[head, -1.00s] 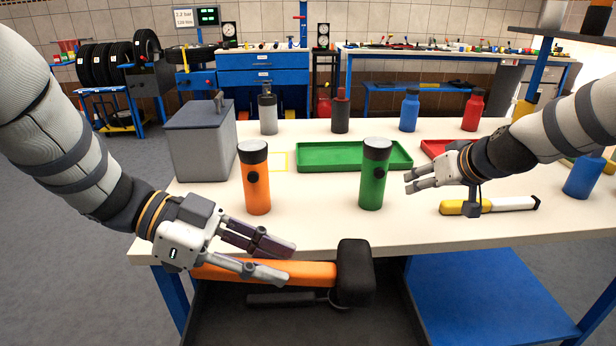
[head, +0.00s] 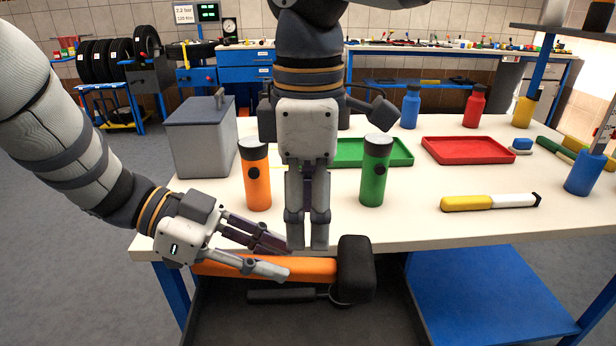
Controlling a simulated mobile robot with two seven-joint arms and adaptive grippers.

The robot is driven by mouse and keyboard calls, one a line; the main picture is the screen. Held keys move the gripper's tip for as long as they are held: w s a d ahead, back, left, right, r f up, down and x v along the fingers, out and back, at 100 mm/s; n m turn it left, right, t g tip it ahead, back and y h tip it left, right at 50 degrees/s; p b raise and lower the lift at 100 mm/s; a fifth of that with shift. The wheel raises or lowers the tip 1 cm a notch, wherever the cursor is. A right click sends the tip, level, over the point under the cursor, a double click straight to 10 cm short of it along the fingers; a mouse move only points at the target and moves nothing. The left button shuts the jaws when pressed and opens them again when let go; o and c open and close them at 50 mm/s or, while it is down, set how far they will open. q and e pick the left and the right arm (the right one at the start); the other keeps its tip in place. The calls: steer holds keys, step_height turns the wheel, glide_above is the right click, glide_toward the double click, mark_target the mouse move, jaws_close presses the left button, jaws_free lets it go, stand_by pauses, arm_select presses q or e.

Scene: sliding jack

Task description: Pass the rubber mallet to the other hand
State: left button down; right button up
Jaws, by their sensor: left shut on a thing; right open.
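The rubber mallet has an orange handle (head: 318,270) and a black head (head: 356,270). It lies level in front of the table's front edge, with its head to the right. My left gripper (head: 288,262) is shut on the handle's left part. My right gripper (head: 307,246) points down from above, its fingertips just over the handle between my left gripper and the mallet head. It is open, though its fingers look close together from here. I cannot tell whether its fingers touch the handle.
An orange flashlight (head: 255,180) and a green flashlight (head: 374,175) stand on the table (head: 420,220), either side of my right gripper. A grey box (head: 200,145), a green tray (head: 400,160) and a red tray (head: 465,160) are behind. A dark tray (head: 230,315) with a black-handled tool (head: 285,295) lies below the mallet.

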mark_target(309, 262)
arm_select(q)
steer(key=shift+r, duration=0.1)
arm_select(e)
step_height(309, 262, down, 8)
steer(key=shift+r, duration=0.25)
jaws_close()
arm_select(q)
steer(key=c, duration=1.3)
jaws_free()
